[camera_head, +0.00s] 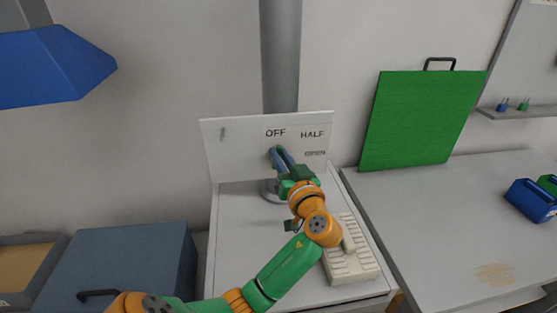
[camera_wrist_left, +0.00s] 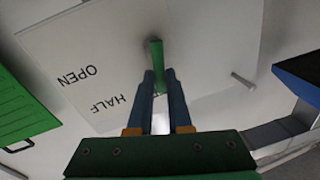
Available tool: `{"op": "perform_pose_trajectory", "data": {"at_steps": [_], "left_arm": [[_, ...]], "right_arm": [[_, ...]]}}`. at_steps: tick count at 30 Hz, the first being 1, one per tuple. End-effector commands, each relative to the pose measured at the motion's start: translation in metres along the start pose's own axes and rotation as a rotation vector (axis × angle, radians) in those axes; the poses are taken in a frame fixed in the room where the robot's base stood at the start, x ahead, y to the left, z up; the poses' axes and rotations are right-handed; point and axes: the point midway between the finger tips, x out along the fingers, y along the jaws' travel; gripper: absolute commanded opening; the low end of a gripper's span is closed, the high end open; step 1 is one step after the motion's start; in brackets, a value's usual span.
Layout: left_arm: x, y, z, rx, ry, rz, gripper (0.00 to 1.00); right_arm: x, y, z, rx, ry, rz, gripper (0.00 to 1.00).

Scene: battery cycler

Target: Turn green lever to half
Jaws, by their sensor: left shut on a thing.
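The green lever (camera_wrist_left: 156,52) shows in the left wrist view, standing out from a white panel (camera_head: 233,160). In the head view the panel bears the labels OFF (camera_head: 276,133), HALF (camera_head: 312,134) and OPEN (camera_head: 315,153). My left gripper (camera_head: 279,152) is at the lever, just below the OFF label. Its two blue fingers (camera_wrist_left: 161,78) are shut on the lever. In the head view the fingers hide most of the lever. In the left wrist view OFF does not show. My right gripper is not in view.
A grey pipe (camera_head: 279,60) rises behind the panel. A ribbed pale block (camera_head: 350,262) lies on the bench near my left arm. A green board (camera_head: 420,120) leans on the wall at right. A dark blue box (camera_head: 125,260) stands at lower left. A blue object (camera_head: 55,68) hangs at upper left.

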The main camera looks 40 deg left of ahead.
Motion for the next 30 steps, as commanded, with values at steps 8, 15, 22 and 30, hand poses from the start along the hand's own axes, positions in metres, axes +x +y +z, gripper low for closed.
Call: {"op": "perform_pose_trajectory", "data": {"at_steps": [8,15,22,30], "left_arm": [[-0.001,0.008,0.004,0.229,0.046,-0.001,0.0],[-0.003,0.013,0.005,0.399,0.08,0.0,0.0],[-0.003,0.015,0.006,0.508,0.103,-0.002,0.0],[-0.003,0.017,0.006,0.562,0.114,-0.002,0.0]], "right_arm": [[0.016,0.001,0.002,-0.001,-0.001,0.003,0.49],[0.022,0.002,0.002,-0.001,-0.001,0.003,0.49],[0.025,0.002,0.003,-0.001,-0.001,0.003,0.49],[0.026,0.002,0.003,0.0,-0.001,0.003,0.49]]}}
